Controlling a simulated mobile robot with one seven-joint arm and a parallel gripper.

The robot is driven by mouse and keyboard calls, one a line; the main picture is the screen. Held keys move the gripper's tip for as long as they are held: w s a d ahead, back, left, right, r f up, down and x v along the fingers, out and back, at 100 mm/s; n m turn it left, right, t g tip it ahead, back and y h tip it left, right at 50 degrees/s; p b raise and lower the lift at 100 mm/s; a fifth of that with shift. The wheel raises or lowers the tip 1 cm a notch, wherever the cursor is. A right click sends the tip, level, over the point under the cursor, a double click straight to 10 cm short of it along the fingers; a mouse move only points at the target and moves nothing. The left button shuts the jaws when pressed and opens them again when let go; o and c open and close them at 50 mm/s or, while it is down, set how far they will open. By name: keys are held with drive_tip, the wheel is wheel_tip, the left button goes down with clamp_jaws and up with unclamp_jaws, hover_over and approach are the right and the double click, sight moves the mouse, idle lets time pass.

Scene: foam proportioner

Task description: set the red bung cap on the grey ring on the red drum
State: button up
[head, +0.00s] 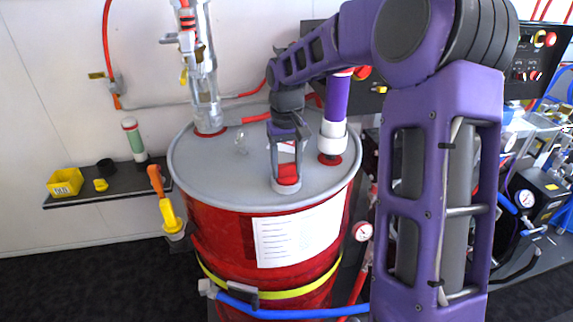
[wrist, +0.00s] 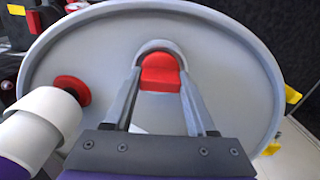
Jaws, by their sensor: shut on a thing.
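The red drum (head: 220,228) stands in the middle of the head view with a grey lid (head: 215,175). The red bung cap (head: 288,173) is between the fingers of my gripper (head: 287,165) at the front part of the lid. The grey ring (head: 286,187) shows just under the cap. In the wrist view the cap (wrist: 160,72) sits between the fingertips of my gripper (wrist: 160,85), with the ring's curved edge (wrist: 158,45) behind it. My gripper is shut on the cap. I cannot tell whether the cap rests fully on the ring.
A clear tube (head: 206,100) stands at the lid's back left. A white and purple pipe (head: 333,130) rises from a red bung at the right, close to my arm. A shelf (head: 120,183) with a yellow bin (head: 65,182) is at the left. The lid's left front is clear.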

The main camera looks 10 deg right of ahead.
sight(286, 164)
drive_tip(key=o, duration=1.1)
drive_tip(key=shift+r+p, duration=2)
drive_tip(key=shift+r, duration=3.5)
